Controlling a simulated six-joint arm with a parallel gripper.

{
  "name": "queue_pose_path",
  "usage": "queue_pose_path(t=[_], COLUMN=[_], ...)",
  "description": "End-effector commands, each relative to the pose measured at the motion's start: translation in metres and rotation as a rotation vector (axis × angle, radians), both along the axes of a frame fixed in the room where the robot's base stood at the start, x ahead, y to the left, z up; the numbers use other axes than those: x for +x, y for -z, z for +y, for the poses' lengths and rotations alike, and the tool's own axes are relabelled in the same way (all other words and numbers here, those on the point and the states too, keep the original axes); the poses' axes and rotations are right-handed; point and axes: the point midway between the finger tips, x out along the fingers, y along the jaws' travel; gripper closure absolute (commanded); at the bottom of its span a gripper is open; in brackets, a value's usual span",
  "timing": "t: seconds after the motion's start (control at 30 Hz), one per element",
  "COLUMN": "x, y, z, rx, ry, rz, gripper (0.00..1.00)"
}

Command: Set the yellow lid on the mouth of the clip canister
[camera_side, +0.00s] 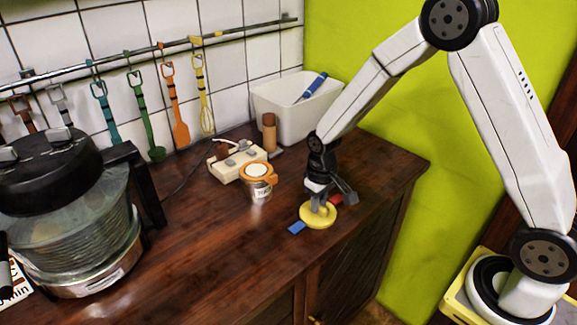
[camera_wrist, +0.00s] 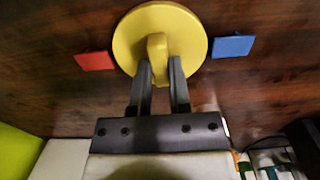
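The yellow lid (camera_side: 329,219) lies flat on the brown counter, with its raised handle up. The wrist view shows the lid (camera_wrist: 193,40) from above. My gripper (camera_side: 325,201) is down at the lid. In the wrist view my gripper (camera_wrist: 161,68) has its fingers on either side of the handle. A narrow gap seems to show beside the right finger, so it looks open around the handle. The clip canister (camera_side: 259,194), with an orange rim and clip and a pale top, stands upright to the left of the lid.
A blue piece (camera_side: 297,228) and a red piece (camera_wrist: 94,61) flank the lid. Behind the canister are a cream block (camera_side: 228,165) and a brown cylinder (camera_side: 269,132). A white bin (camera_side: 285,115) stands at the back. A glass cooker (camera_side: 75,235) fills the left.

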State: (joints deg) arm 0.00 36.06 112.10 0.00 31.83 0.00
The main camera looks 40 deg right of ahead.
Motion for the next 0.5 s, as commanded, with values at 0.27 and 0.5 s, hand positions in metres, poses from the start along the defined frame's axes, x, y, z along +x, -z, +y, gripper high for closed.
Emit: queue_pose_path(t=[0.27, 0.5], x=[0.0, 0.001], y=[-0.003, -0.018], z=[0.0, 0.0], rx=[0.0, 0.0], ry=[0.0, 0.0], rz=[-0.001, -0.002], gripper=[1.0, 1.0])
